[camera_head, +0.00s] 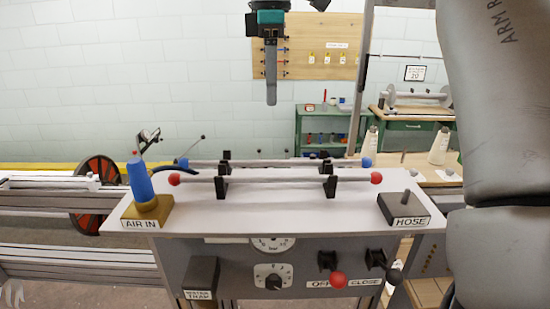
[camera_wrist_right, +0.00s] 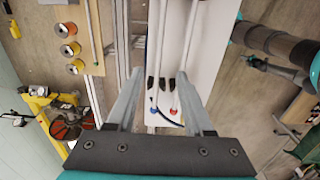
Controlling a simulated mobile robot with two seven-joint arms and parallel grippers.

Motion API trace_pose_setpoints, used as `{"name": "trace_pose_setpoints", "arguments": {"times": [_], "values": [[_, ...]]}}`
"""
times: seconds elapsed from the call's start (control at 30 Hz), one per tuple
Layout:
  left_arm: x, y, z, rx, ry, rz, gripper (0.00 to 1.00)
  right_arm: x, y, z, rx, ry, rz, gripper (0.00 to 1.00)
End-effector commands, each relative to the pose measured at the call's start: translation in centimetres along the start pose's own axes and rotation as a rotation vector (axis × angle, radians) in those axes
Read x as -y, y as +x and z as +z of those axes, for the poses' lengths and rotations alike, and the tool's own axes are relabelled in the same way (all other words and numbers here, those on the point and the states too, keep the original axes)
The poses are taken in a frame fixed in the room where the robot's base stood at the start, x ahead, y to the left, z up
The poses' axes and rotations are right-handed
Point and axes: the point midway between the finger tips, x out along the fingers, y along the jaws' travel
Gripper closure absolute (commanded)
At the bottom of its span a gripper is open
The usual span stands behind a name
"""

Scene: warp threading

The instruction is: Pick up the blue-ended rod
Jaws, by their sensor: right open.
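The blue-ended rod (camera_head: 348,162) lies across the black supports at the back of the white console top, its blue ball at the right end. A parallel red-ended rod (camera_head: 275,179) lies in front of it. In the right wrist view the blue ball (camera_wrist_right: 153,110) and a red ball (camera_wrist_right: 173,112) show between and beyond the fingers. In the wrist view my right gripper (camera_wrist_right: 159,100) is open and empty. My left gripper does not show clearly.
A blue-handled AIR IN fitting (camera_head: 142,182) stands at the console's left, and a HOSE block (camera_head: 404,207) at its right. A pegboard (camera_head: 340,70) and a green cabinet (camera_head: 325,125) stand behind. The air above the rods is free.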

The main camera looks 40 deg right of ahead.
Motion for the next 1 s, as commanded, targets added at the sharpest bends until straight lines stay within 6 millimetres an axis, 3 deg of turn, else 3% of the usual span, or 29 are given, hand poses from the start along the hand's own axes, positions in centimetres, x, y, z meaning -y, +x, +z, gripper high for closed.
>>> {"name": "trace_pose_setpoints", "arguments": {"times": [0.3,1.0], "values": [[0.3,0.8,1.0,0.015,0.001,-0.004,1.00,0.1,6.7,0.1,0.000,-0.001,-0.006,0.48],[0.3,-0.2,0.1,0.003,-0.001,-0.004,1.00,-0.2,13.9,0.7,-0.003,0.000,-0.003,0.48]]}}
